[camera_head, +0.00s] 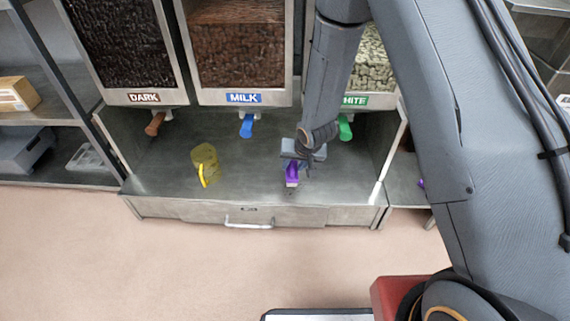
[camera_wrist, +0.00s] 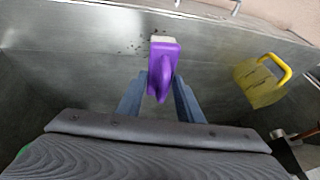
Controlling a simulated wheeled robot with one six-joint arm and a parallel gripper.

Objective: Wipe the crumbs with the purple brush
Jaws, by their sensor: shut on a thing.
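The purple brush (camera_head: 292,174) is in my gripper (camera_head: 299,158), above or on the metal counter (camera_head: 240,180) near its front edge. In the wrist view the purple brush (camera_wrist: 163,62) sits between the two fingers of my gripper (camera_wrist: 160,88), with its pale bristle end pointing away from the gripper. The gripper is shut on its handle. Small dark crumbs (camera_wrist: 133,47) lie on the counter beside the bristle end. I cannot tell whether the bristles touch the counter.
Dispensers marked DARK, MILK (camera_head: 241,50) and WHITE hang above, with brown, blue (camera_head: 247,126) and green (camera_head: 345,128) levers. A drawer handle (camera_head: 248,224) is below.

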